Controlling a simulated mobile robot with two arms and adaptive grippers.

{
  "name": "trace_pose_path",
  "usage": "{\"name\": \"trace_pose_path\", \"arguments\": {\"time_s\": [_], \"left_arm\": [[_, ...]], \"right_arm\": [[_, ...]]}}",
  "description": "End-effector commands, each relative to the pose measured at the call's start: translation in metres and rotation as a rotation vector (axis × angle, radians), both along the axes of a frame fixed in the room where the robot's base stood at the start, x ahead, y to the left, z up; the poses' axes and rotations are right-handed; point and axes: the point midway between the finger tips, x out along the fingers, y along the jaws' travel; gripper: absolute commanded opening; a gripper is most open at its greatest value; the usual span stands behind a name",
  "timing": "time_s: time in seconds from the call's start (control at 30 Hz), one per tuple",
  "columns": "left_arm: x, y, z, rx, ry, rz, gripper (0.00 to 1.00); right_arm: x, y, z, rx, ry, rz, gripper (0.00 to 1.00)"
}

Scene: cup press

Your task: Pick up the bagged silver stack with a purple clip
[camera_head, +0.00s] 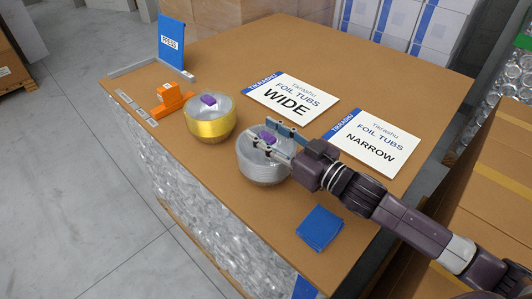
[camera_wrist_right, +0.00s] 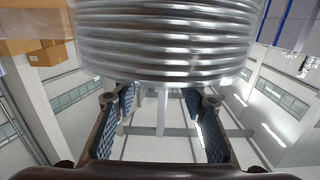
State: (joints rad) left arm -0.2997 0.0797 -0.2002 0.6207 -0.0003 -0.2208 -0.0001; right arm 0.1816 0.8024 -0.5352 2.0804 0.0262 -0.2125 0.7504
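The silver stack (camera_head: 262,169) stands on the brown table in a clear bag with a purple clip (camera_head: 267,137) on top. My right gripper (camera_head: 272,141) is at the top of this stack, its fingers spread on either side near the clip. In the right wrist view, the ribbed silver stack (camera_wrist_right: 165,40) fills the top of the picture, and my open fingers (camera_wrist_right: 163,105) show below it with an empty gap between them. I cannot tell whether a finger touches the bag. My left gripper is out of view.
A bagged gold stack (camera_head: 209,122) with its own purple clip stands close left of the silver one. An orange press (camera_head: 169,101), a WIDE sign (camera_head: 291,96), a NARROW sign (camera_head: 371,143) and a blue folded cloth-like item (camera_head: 320,228) are also on the table (camera_head: 290,45).

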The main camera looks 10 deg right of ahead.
Motion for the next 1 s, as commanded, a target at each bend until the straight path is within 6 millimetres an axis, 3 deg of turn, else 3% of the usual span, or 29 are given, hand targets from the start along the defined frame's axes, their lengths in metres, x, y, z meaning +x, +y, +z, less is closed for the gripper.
{"name": "trace_pose_path", "arguments": {"time_s": [0.23, 0.57, 1.0], "left_arm": [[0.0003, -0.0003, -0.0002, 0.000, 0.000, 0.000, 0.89], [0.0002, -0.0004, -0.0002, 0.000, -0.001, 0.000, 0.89], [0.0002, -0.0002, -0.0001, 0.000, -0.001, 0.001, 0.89]], "right_arm": [[0.0006, 0.0002, -0.0004, 0.000, 0.000, 0.000, 0.37], [0.0003, 0.0001, -0.0003, 0.000, 0.000, 0.000, 0.01], [0.0003, 0.0001, 0.0010, 0.000, -0.001, 0.000, 0.00]]}}
